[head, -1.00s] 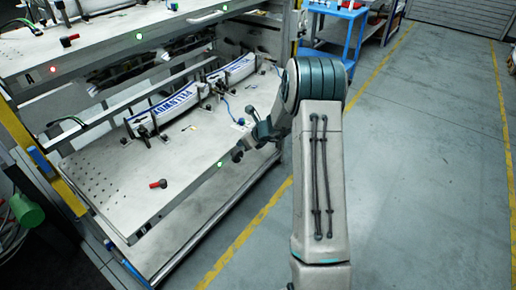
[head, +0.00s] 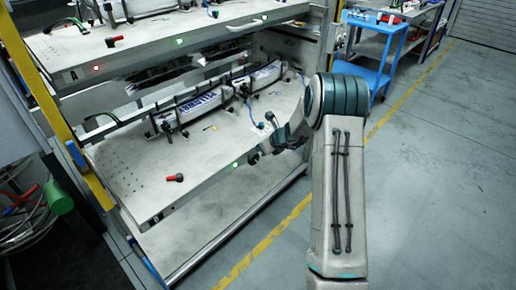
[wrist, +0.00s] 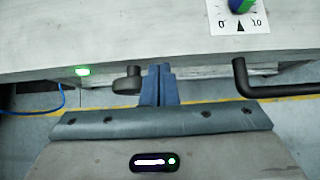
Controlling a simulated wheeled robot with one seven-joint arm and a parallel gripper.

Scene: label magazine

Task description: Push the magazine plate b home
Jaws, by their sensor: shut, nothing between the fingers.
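The lower grey plate (head: 130,185), which I take to be magazine plate b, stands out from the rack below the upper plate. A green light (head: 235,165) shows on its front edge. In the wrist view a grey plate edge (wrist: 150,50) runs across the top, with a green light (wrist: 82,71) at left. My gripper (wrist: 159,72) is shut and empty, its fingertips at this edge, between a black knob (wrist: 128,80) at left and a bent black handle (wrist: 270,88) at right. I cannot tell whether they touch it. In the head view my arm hides part of the plate's right side.
The upper plate (head: 140,50), marked A, has a red and a green light. A red-ended black lever (head: 175,178) and long printed labelled parts (head: 195,103) sit on the lower plate. A blue trolley (head: 385,48) stands behind. The floor at right is clear.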

